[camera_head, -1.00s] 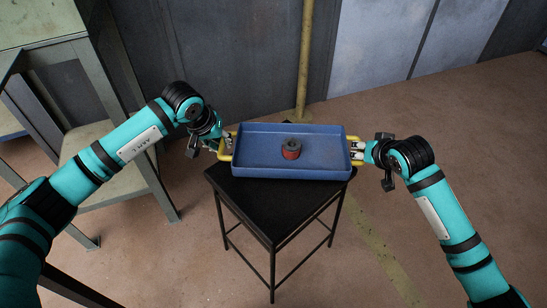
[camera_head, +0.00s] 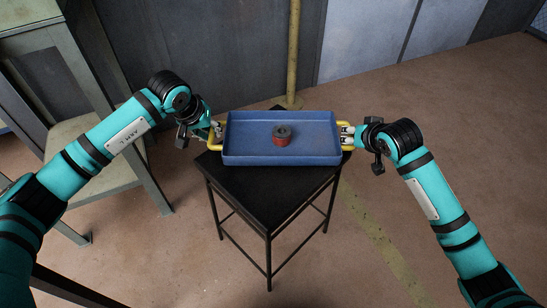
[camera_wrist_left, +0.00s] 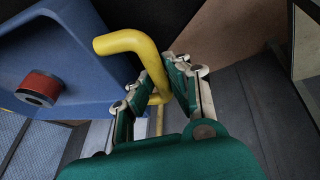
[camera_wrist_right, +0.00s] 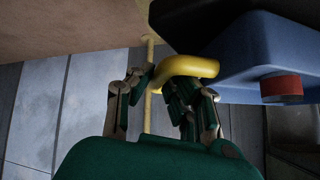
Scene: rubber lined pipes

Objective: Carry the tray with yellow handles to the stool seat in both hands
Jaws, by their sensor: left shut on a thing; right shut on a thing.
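The blue tray (camera_head: 240,150) with yellow handles is over the back part of the black stool seat (camera_head: 265,197); I cannot tell whether it touches the seat. A red and dark grey cylinder (camera_head: 281,137) stands inside the tray, and it also shows in the left wrist view (camera_wrist_left: 38,88). My left gripper (camera_head: 215,130) is shut on the left yellow handle (camera_wrist_left: 125,42). My right gripper (camera_head: 347,136) is shut on the right yellow handle (camera_wrist_right: 190,66). The tray looks about level.
A grey-green metal frame with shelves (camera_head: 105,150) stands at the left. A yellow pole (camera_head: 293,50) rises behind the tray near the wall panels (camera_head: 390,40). The brown floor (camera_head: 450,130) to the right is open.

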